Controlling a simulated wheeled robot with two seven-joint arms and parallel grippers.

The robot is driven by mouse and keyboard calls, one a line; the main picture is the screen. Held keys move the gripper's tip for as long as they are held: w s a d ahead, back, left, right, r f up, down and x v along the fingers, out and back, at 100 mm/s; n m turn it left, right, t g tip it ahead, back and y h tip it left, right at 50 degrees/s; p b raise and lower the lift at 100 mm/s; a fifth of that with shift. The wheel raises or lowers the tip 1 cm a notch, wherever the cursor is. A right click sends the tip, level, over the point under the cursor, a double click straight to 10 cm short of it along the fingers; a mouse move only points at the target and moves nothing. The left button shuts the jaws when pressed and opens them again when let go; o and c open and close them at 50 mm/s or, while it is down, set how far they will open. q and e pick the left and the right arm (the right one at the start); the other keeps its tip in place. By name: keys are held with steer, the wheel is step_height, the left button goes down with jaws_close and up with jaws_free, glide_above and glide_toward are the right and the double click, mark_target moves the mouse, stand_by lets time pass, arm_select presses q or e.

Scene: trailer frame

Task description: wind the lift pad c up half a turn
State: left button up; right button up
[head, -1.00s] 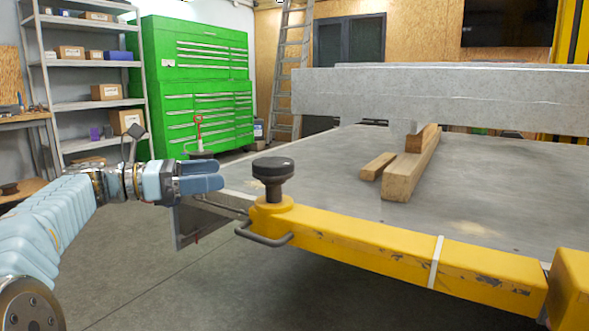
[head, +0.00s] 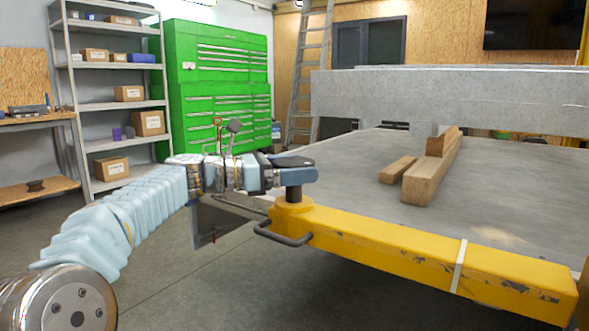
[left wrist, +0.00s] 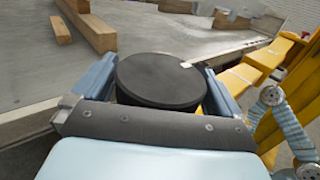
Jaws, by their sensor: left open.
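The lift pad is a round black disc (left wrist: 160,82) on a dark stem (head: 293,192), standing at the left end of the yellow beam (head: 400,250). In the left wrist view it has a small pale mark near its far right rim. My left gripper (head: 296,173) is open at the pad's height. Its two blue-grey fingers lie on either side of the disc, as the left wrist view shows. I cannot tell whether they touch it. In the head view the near finger hides part of the disc. My right gripper is not in view.
A bent grey handle (head: 283,236) sticks out from the beam below the pad. Wooden blocks (head: 431,178) lie on the grey deck (head: 350,175). A grey crossbeam (head: 450,97) spans the deck behind. Green cabinets (head: 217,85) and shelves (head: 112,101) stand at the back left.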

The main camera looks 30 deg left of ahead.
arm_select(q)
steer(key=shift+c, duration=0.5)
steer(key=c, duration=0.6)
steer(key=shift+n+t+y, duration=0.4)
steer(key=shift+y, duration=0.1)
